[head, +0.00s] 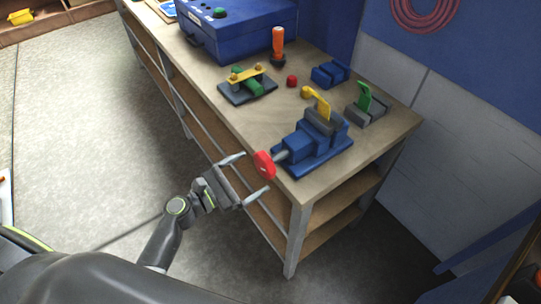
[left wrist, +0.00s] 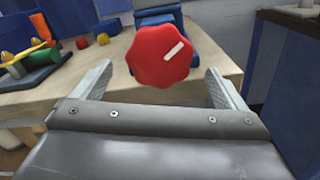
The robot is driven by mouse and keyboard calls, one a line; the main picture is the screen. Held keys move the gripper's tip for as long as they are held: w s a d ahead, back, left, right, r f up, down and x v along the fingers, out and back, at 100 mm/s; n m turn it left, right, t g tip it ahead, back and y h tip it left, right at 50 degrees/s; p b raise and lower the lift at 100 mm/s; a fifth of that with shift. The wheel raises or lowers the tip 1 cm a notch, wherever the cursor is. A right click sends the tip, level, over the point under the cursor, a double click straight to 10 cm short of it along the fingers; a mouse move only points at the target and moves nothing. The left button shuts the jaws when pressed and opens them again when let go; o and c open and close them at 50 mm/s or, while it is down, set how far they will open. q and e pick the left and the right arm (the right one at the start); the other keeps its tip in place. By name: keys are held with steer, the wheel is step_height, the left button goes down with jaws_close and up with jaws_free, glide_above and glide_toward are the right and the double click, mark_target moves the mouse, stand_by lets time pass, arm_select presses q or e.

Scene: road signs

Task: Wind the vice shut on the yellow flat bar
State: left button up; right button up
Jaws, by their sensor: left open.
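The blue vice (head: 298,148) stands on the bench's near right corner. A yellow flat bar (head: 321,106) stands up from between its grey jaws; whether the jaws touch it I cannot tell. The vice's red lobed knob (head: 264,166) sticks out past the bench's front edge and faces me in the left wrist view (left wrist: 160,57), with a white mark pointing to the upper right. My left gripper (head: 254,177) is open in front of the knob. In the left wrist view its fingers (left wrist: 158,78) lie either side of the knob, apart from it.
On the wooden bench (head: 240,121) are a grey-green fixture with a yellow bar (head: 247,84), an orange-handled tool (head: 278,47), a red knob (head: 292,81), a blue block (head: 330,74), a grey block with a green piece (head: 365,105) and a blue case (head: 237,31).

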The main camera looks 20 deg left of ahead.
mark_target(270, 162)
arm_select(q)
steer(key=p+x, duration=0.1)
steer(key=x, duration=0.6)
steer(key=shift+w+d+p, duration=0.1)
steer(key=shift+w+p, duration=0.05)
steer(key=shift+p, duration=0.15)
arm_select(e)
steer(key=shift+d+r, duration=0.25)
steer(key=shift+r, duration=0.9)
arm_select(q)
steer(key=shift+c, duration=0.4)
